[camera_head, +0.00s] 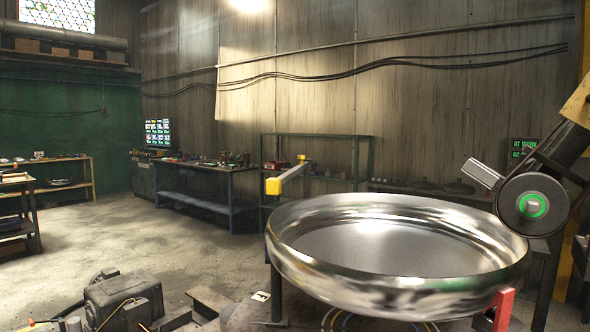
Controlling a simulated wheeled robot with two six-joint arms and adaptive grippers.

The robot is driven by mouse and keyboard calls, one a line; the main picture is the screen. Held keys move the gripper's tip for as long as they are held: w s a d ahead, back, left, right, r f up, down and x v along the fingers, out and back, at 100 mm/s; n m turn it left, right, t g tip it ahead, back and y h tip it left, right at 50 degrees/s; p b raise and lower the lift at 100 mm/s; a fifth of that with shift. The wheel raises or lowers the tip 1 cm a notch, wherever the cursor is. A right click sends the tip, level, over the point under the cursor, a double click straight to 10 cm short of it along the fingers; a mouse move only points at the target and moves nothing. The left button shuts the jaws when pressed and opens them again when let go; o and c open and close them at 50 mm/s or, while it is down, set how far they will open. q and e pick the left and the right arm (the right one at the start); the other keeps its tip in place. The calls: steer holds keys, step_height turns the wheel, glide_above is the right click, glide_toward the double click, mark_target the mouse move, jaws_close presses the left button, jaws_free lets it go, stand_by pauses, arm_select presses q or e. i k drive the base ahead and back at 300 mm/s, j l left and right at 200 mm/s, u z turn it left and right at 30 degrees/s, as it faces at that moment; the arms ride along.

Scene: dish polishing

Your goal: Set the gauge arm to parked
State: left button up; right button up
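A large shiny metal dish (400,281) sits at the lower right, with its bowl facing up. A short grey arm with a yellow block at its near end (273,186), which looks like the gauge arm, stands just beyond the dish's far left rim. The block appears outside the bowl. The arm's mount is hidden or too small to make out. Neither of my grippers is in view.
A dark polishing wheel with a green hub (533,205) hangs on an arm at the dish's right rim. A red block (503,309) stands at the dish's front right. A grey motor (124,300) sits lower left. Benches (208,168) line the back; the left floor is open.

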mark_target(274, 186)
steer(key=i+j, duration=0.2)
steer(key=i+j+z, duration=0.15)
steer(key=j, duration=0.25)
steer(key=i+j, duration=0.15)
steer(key=j, duration=0.85)
steer(key=i+j+u, duration=0.15)
steer(key=j, duration=0.5)
